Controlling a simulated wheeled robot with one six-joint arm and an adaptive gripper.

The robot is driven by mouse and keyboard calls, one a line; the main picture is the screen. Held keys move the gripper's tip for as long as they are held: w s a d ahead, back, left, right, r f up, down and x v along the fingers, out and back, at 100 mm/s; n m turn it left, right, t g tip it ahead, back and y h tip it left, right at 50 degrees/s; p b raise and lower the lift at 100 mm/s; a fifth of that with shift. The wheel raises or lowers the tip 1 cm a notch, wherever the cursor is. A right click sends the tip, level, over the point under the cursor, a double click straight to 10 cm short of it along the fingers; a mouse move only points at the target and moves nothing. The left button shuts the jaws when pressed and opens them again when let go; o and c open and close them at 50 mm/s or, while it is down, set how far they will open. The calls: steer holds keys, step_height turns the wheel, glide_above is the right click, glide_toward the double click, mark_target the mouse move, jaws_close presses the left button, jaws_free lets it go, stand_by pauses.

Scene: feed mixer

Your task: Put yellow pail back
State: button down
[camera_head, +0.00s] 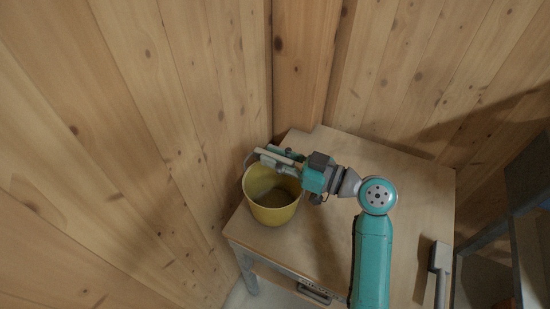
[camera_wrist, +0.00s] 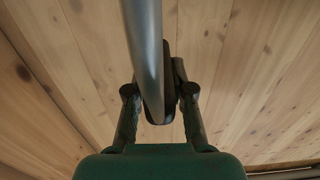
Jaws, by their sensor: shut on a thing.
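The yellow pail (camera_head: 272,212) is at the left side of the wooden table (camera_head: 405,185), near the plank wall. It looks upright, and its open top faces up. I cannot tell whether its base touches the table top. My gripper (camera_head: 277,160) reaches in from the right at the far side of the pail's rim and is shut on the pail's grey handle bar. In the wrist view the grey bar (camera_wrist: 146,50) runs down between my gripper's fingers (camera_wrist: 168,110). The pail's body is not seen in the wrist view.
Plank walls (camera_head: 150,120) close in on the left and at the back, meeting in a corner post (camera_head: 303,60). A grey handled tool (camera_head: 439,262) lies at the table's right front. A dark frame (camera_head: 525,215) stands at the far right. The table's back right is bare.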

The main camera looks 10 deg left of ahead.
steer(key=shift+f, duration=0.45)
steer(key=c, duration=1)
jaws_free()
steer(key=shift+f, duration=0.1)
steer(key=shift+d+r, duration=0.2)
steer(key=v, duration=1.1)
steer(key=shift+s+d, duration=0.2)
steer(key=shift+d, duration=0.1)
